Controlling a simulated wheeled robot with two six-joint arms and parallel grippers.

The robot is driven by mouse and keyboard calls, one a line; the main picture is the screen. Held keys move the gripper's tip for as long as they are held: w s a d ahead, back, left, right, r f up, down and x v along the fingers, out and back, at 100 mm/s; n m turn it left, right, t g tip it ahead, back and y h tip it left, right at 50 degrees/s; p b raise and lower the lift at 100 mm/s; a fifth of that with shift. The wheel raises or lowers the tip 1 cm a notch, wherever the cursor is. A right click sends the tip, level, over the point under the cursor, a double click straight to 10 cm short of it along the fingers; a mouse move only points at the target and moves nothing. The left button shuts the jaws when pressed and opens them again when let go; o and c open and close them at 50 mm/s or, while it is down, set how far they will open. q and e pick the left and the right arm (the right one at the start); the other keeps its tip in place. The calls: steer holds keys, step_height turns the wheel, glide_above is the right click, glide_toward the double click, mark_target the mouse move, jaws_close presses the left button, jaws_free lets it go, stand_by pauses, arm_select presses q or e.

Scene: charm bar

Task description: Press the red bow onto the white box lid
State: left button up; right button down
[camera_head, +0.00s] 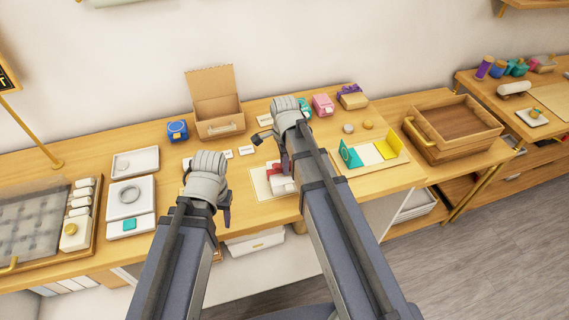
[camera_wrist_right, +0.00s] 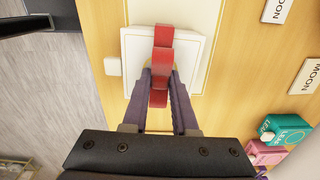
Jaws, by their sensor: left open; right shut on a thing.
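The red bow (camera_wrist_right: 161,60) is pinched between the fingertips of my right gripper (camera_wrist_right: 160,84) in the right wrist view. It lies over the white box lid (camera_wrist_right: 190,62), across its middle; I cannot tell whether it touches the lid. In the head view the white box (camera_head: 284,186) sits on a pale mat (camera_head: 259,182) on the table, partly hidden by my right arm. My right gripper (camera_head: 285,162) is above the box. My left gripper (camera_head: 226,206) is open and empty, left of the mat near the table's front edge.
A small white block (camera_wrist_right: 112,66) lies beside the box. An open cardboard box (camera_head: 214,103), a blue box (camera_head: 177,130) and a pink box (camera_head: 323,104) stand at the back. White trays (camera_head: 133,162) are on the left; a yellow and teal holder (camera_head: 372,154) is on the right.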

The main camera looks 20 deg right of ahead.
steer(key=shift+s+f+b, duration=0.1)
steer(key=shift+f+b, duration=0.2)
stand_by(1.1)
steer(key=c, duration=0.8)
jaws_free()
steer(key=shift+o, duration=0.2)
steer(key=shift+r+p, duration=0.45)
steer(key=shift+p, duration=0.1)
step_height(320, 180, up, 6)
steer(key=p, duration=0.6)
steer(key=shift+r, duration=0.1)
